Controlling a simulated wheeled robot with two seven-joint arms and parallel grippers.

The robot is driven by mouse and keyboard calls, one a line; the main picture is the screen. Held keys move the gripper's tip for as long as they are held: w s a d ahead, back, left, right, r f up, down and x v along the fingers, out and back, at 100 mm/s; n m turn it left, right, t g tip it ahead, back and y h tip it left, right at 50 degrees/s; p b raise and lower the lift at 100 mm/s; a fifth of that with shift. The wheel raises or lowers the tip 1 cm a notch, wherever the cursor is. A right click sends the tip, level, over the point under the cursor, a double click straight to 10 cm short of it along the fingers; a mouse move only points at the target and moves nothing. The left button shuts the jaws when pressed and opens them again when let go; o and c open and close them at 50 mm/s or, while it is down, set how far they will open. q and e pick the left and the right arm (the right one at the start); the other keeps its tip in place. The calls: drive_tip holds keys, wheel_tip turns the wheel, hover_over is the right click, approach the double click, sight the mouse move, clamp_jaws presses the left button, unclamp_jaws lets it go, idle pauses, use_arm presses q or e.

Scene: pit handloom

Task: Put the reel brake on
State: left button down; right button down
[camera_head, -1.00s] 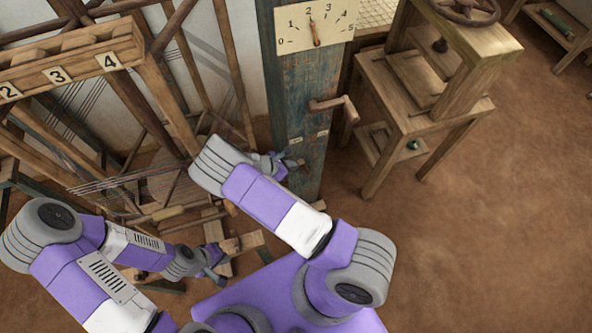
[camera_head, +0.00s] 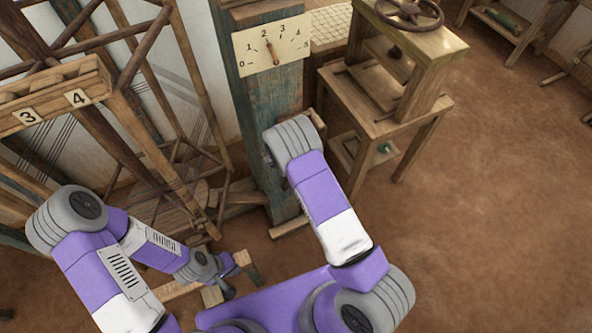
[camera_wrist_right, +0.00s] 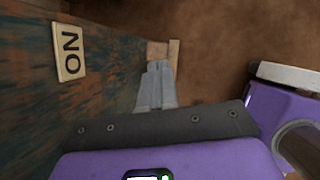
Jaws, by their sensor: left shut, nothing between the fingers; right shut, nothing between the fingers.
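The brake's wooden lever on this post is mostly or wholly hidden behind my right arm in the head view. A small ON plate (camera_wrist_right: 70,53) is on the post in the right wrist view. My right gripper (camera_wrist_right: 159,66) is shut and empty beside the post's face, right of the ON plate. Its fingers are hidden in the head view. My left gripper (camera_head: 230,277) is shut and empty, low at the left near wooden pieces on the floor.
A wooden frame with number plates 3 and 4 (camera_head: 78,98) stands at the left. A wooden stand with a handwheel (camera_head: 408,12) is right of the post. Brown floor (camera_head: 500,200) is clear at the right.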

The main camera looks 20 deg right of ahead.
drive_tip(key=shift+d, duration=0.4)
drive_tip(key=shift+s+d, duration=0.1)
drive_tip(key=a+f+p+v, duration=0.1)
drive_tip(key=a+p+v, duration=0.1)
drive_tip(key=v, duration=1.1)
drive_tip(key=shift+s+a, duration=0.15)
drive_tip(key=shift+a, duration=0.1)
drive_tip(key=shift+r, duration=0.1)
